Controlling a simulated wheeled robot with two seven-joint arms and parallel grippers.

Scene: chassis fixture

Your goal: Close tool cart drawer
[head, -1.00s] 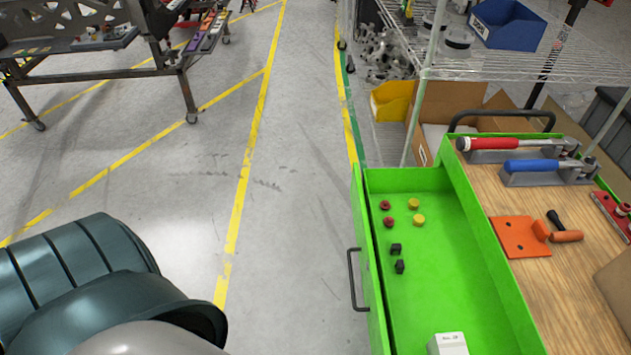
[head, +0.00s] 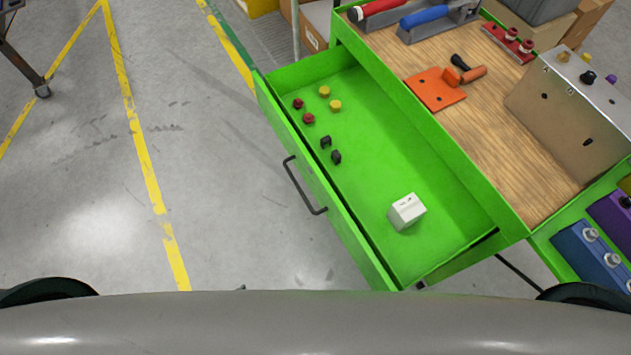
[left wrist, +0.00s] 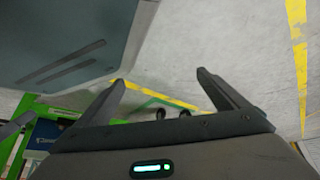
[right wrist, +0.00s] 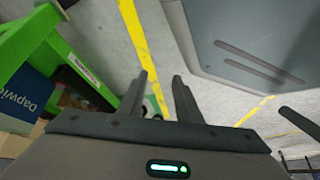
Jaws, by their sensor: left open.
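The green tool cart drawer (head: 370,185) is pulled out to the left of the cart in the head view. Its black bar handle (head: 304,187) is on the outer face of its front panel. Red, yellow and black knobs and a white box (head: 406,211) lie in the drawer. Neither gripper shows in the head view. In the left wrist view my left gripper (left wrist: 160,78) is open and empty, with floor between its fingers. In the right wrist view my right gripper (right wrist: 160,76) has a narrower gap between its fingers and holds nothing. Neither gripper touches the drawer.
The cart's wooden top (head: 470,110) holds an orange plate (head: 434,90), red- and blue-handled tools and a metal box (head: 570,110). Blue and purple blocks (head: 590,256) lie at the lower right. Open grey floor (head: 220,160) with yellow lines is left of the drawer.

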